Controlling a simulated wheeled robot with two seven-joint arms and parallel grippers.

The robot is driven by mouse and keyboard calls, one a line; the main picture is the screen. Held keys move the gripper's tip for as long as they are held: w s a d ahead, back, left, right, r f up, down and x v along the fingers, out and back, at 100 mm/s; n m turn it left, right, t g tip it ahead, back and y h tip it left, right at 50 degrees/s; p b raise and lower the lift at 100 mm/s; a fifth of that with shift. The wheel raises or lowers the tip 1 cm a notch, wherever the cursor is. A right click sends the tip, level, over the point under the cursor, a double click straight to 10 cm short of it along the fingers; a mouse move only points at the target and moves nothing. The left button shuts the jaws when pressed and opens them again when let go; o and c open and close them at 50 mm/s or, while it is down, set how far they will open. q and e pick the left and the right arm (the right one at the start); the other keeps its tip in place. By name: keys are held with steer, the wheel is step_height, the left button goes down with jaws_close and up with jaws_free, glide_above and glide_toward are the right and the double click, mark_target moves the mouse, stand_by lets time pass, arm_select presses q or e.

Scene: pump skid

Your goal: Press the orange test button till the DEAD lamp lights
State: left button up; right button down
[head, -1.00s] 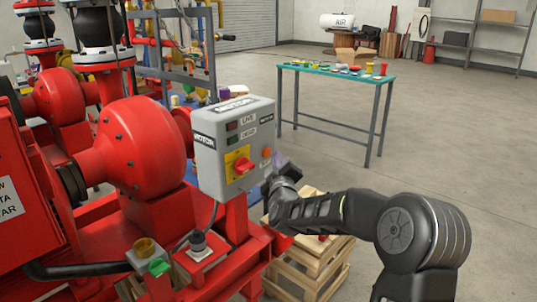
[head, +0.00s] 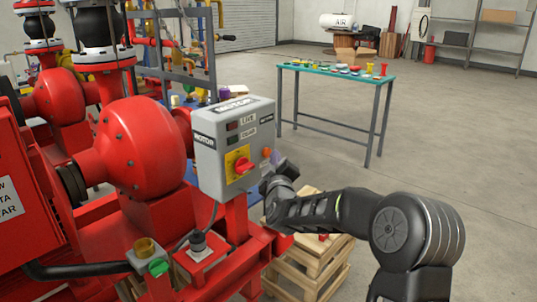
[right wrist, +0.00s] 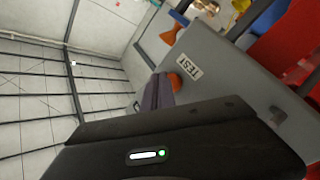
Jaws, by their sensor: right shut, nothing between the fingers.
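The grey motor control box (head: 207,170) stands on the red skid in the head view. The button also shows in the right wrist view (right wrist: 175,81), beside the TEST label (right wrist: 190,67). The DEAD lamp (head: 233,139) looks dark green and the LIVE lamp (head: 232,126) dark red; neither looks lit. My right gripper (head: 279,166) is shut and empty, its fingertips (right wrist: 158,88) right beside the button. I cannot tell whether they touch it. My left gripper is out of view.
A red rotary handle on a yellow plate (head: 239,166) sits left of the button on the same face. A wooden crate (head: 312,258) stands below my right arm. A teal-topped table (head: 345,73) with small parts is behind, with open floor around it.

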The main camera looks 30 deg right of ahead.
steer(key=shift+w+a, duration=0.1)
steer(key=shift+w, duration=0.35)
stand_by(0.7)
stand_by(0.4)
steer(key=shift+s+d+b, duration=0.2)
steer(key=shift+s+b, duration=0.1)
steer(key=shift+s, duration=0.5)
steer(key=shift+s+d+b, duration=0.25)
steer(key=shift+s+b, duration=0.05)
steer(key=shift+s, duration=0.5)
steer(key=shift+s+d+b, duration=0.25)
steer(key=shift+s+b, duration=0.1)
steer(key=shift+s, duration=0.5)
steer(key=shift+s+d+b, duration=0.25)
steer(key=shift+s+b, duration=0.05)
steer(key=shift+s, duration=0.5)
